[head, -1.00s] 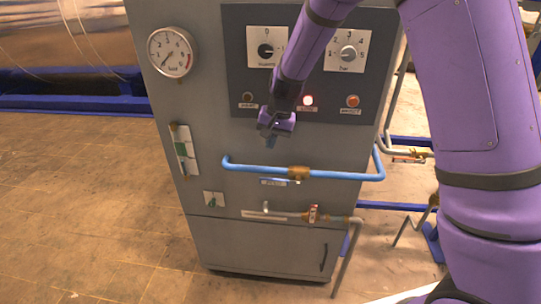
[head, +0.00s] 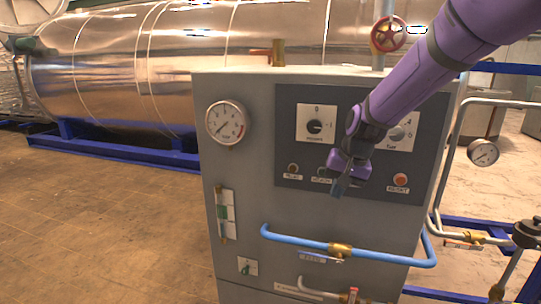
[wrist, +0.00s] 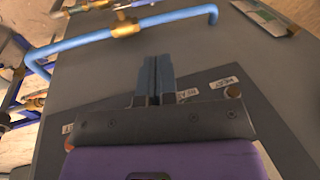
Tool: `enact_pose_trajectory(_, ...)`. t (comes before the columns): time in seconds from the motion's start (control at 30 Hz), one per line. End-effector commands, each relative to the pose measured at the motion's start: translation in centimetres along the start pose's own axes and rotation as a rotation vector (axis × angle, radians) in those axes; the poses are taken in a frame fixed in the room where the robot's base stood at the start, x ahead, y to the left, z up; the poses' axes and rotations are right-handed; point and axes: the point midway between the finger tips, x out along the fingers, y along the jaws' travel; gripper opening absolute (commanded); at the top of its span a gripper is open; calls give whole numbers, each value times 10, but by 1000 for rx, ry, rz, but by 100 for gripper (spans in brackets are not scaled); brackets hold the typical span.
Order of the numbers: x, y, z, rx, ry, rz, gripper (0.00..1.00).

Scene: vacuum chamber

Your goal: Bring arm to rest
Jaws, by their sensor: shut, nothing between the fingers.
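My purple arm reaches in from the upper right in the head view. My gripper (head: 337,188) hangs at its end in front of the lower edge of the dark control panel (head: 292,120), fingers pointing down. In the wrist view the two blue-grey fingers (wrist: 153,62) are together with nothing held. The grey cabinet face lies beyond them. Whether the fingers touch the cabinet cannot be told. My gripper and forearm hide part of the panel's lamp row and part of the right knob (head: 398,133).
The cabinet (head: 235,170) carries a gauge (head: 228,122), a left knob (head: 316,126), an orange button (head: 400,180) and a blue pipe (head: 300,243) with a brass valve (head: 340,249). A red handwheel (head: 388,34) stands behind. Open floor (head: 100,220) lies left.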

Motion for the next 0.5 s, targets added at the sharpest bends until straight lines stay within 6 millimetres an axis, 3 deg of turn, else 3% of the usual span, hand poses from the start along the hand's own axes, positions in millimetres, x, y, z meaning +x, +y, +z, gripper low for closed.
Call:
enact_pose_trajectory(0.03, -19, 6, 7, -14, 17, -6, 0)
enact_pose_trajectory(0.2, -68, 28, 36, -63, 61, -9, 0)
enact_pose_trajectory(0.5, -137, 68, 96, -152, 152, 15, 0)
